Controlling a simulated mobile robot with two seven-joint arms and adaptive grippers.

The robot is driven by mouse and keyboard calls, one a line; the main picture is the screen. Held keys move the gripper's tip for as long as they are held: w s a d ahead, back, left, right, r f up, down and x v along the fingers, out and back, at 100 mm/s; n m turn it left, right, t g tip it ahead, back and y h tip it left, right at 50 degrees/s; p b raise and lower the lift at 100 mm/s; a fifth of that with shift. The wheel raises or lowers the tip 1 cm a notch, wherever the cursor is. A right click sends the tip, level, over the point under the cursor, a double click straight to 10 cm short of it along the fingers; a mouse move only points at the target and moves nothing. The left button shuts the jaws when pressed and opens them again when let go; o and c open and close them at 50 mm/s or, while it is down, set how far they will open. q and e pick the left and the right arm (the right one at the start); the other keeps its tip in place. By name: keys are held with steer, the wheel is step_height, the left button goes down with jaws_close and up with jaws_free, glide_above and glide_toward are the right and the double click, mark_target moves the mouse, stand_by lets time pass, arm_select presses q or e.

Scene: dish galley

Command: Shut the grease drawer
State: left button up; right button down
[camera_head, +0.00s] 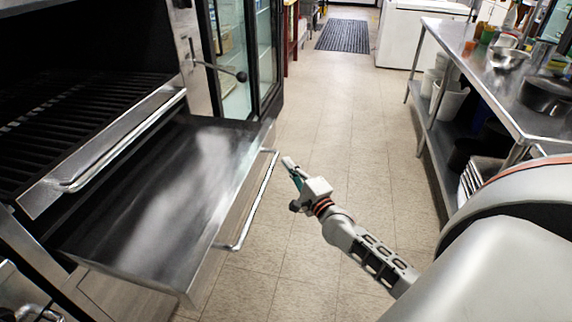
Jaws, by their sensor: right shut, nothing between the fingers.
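The grease drawer (165,180) is a wide, shallow steel tray pulled well out from under the grill on the left. Its front carries a long bar handle (258,200) facing right. My right gripper (287,162) is shut and empty. In the picture it is just right of the handle's far end; I cannot tell whether it touches it. My left gripper is not in view.
The dark grill grate (75,110) has its own bar handle (125,148) above the drawer. A steel worktable (495,90) with bowls and pans stands at the right. The tiled floor (325,110) between them is clear, with a dark mat (343,35) at the back.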

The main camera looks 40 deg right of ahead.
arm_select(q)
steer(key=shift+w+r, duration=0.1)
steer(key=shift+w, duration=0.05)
arm_select(e)
steer(key=shift+w+a, duration=0.25)
steer(key=shift+w, duration=0.1)
steer(key=shift+a+r, duration=0.1)
